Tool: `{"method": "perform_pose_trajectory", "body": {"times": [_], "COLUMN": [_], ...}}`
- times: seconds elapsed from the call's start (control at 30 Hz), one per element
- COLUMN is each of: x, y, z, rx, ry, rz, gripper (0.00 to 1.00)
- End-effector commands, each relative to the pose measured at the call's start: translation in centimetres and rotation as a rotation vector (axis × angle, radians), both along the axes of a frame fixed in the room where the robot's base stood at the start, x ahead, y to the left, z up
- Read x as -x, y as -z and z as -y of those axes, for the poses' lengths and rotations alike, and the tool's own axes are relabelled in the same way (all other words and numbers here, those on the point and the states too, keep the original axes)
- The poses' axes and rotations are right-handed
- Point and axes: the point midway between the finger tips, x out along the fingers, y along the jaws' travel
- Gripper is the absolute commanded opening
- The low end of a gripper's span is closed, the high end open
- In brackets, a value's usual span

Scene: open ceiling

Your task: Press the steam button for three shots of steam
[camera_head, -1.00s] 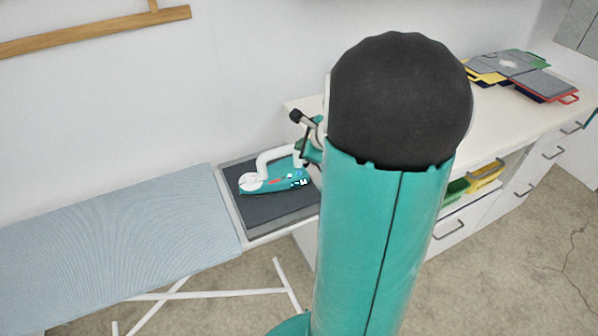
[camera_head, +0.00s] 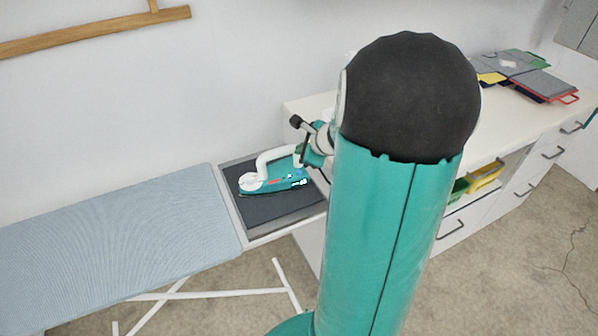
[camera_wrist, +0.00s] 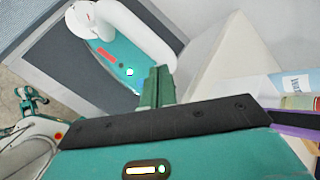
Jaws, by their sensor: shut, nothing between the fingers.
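A teal iron (camera_head: 270,183) with a white handle lies on the dark grey rest pad (camera_head: 250,211) at the right end of the ironing board. In the wrist view the iron's teal face (camera_wrist: 118,66) shows a red strip (camera_wrist: 107,54) and a lit green spot (camera_wrist: 130,72); I cannot tell which is the steam button. My gripper (camera_wrist: 157,84) is shut and empty, with its tips close to the handle's lower end. Whether they touch the iron is unclear. In the head view my gripper (camera_head: 301,158) is small, beside the iron's right end, partly hidden by my arm.
The blue ironing board (camera_head: 110,240) stretches to the left. A white counter (camera_head: 500,125) on the right carries several coloured boards (camera_head: 522,72). Open shelf bins (camera_head: 485,177) sit below. My large arm link blocks much of the middle of the head view.

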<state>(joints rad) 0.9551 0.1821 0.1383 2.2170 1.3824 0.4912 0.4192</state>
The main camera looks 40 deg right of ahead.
Motion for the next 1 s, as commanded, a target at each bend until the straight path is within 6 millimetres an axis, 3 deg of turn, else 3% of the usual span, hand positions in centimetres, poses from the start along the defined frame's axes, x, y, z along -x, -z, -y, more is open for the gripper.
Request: {"method": "perform_pose_trajectory", "body": {"times": [0.2,0.4,1.0], "x": [0.0,0.0,0.0], "y": [3.1,4.9,5.4], "z": [0.0,-0.1,0.0], "rx": [-0.003,-0.003,0.001], "ry": [0.001,-0.001,-0.001], "rz": [-0.003,-0.001,0.000], "gripper": [0.00,0.00,0.00]}}
